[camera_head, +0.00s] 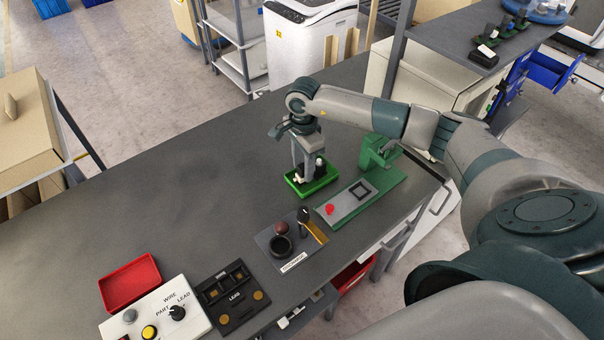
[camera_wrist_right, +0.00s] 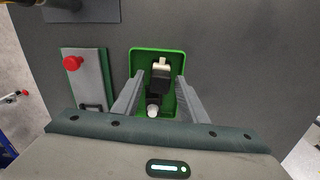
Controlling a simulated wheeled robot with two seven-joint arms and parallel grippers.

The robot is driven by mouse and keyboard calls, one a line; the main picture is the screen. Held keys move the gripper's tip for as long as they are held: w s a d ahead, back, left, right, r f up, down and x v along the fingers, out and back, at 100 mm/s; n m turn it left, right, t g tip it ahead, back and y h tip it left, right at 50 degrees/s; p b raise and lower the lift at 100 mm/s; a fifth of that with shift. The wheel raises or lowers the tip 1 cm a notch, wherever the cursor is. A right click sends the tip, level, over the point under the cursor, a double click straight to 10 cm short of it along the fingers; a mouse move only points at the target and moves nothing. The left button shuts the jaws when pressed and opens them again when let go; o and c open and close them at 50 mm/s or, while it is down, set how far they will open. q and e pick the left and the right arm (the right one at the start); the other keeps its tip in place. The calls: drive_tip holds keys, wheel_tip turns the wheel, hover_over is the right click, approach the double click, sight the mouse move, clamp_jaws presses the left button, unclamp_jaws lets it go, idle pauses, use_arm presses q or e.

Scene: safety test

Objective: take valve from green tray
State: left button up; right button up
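The green tray (camera_head: 300,191) stands on the dark table near its right end. In the right wrist view the tray (camera_wrist_right: 141,54) holds a black valve (camera_wrist_right: 156,98) with a cream-coloured block at its far end and a white round cap at its near end. My right gripper (camera_head: 307,172) points down into the tray. In the wrist view the two fingers of the right gripper (camera_wrist_right: 159,86) stand apart, one on each side of the valve, with gaps visible between them and it. The fingers partly hide the tray's sides. My left gripper is not in view.
A green-and-grey fixture with a red knob (camera_head: 330,209) stands right beside the tray. A grey holder plate (camera_head: 289,263), a black LEAD block (camera_head: 232,296), a white switch panel (camera_head: 158,314) and a red tray (camera_head: 130,282) line the front edge. The table's left and middle are clear.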

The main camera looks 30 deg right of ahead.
sight(303, 166)
clamp_jaws()
drive_tip(key=shift+r+p, duration=1.2)
drive_tip(key=shift+r, duration=2.1)
